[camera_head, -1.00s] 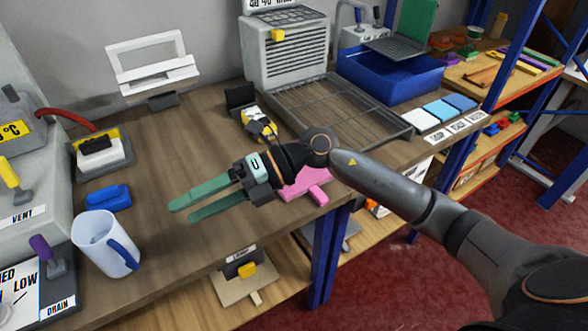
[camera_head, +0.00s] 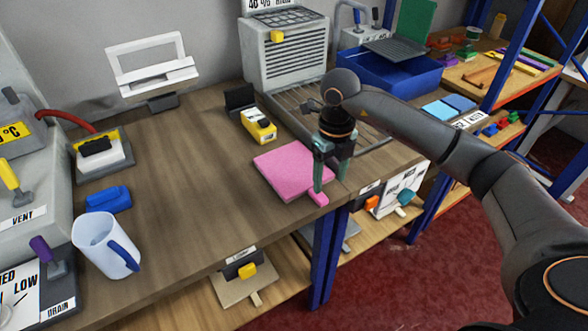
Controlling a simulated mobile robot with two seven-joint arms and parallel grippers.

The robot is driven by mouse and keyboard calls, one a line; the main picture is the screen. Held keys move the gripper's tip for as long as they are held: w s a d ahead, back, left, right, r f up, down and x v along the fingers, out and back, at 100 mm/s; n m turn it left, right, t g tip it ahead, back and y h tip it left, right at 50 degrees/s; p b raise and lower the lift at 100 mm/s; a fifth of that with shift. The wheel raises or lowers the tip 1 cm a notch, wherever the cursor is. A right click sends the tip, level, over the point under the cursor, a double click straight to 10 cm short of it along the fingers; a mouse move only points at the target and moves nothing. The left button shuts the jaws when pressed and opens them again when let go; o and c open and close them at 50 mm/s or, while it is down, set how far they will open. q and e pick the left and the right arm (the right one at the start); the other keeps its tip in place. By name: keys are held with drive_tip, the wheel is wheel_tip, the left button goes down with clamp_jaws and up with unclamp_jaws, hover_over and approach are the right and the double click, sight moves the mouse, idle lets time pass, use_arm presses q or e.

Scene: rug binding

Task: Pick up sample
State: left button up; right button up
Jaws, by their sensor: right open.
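A pink square sample (camera_head: 284,167) with a small tab (camera_head: 319,199) at its near right corner lies flat on the wooden workbench (camera_head: 190,190), close to the front edge. My right gripper (camera_head: 331,186) points down with its two green fingers apart, at the sample's right side near the tab. One finger overlaps the sample's edge in the picture. I cannot tell whether the fingers touch the sample. The left gripper is not in view.
A wire rack (camera_head: 290,107) lies behind the sample, by a yellow device (camera_head: 258,126). A white mug (camera_head: 105,246) and blue block (camera_head: 108,199) stand on the left. A blue bin (camera_head: 388,77) is at the back right. The bench between mug and sample is clear.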

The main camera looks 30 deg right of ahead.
sight(323, 199)
drive_tip(key=shift+w+a+f+p, duration=0.15)
drive_tip(key=shift+f+p, duration=0.05)
drive_tip(key=shift+f, duration=1.5)
drive_tip(key=shift+w+a+f+p, duration=0.15)
drive_tip(key=shift+f+p, duration=0.05)
drive_tip(key=shift+f, duration=1.45)
clamp_jaws()
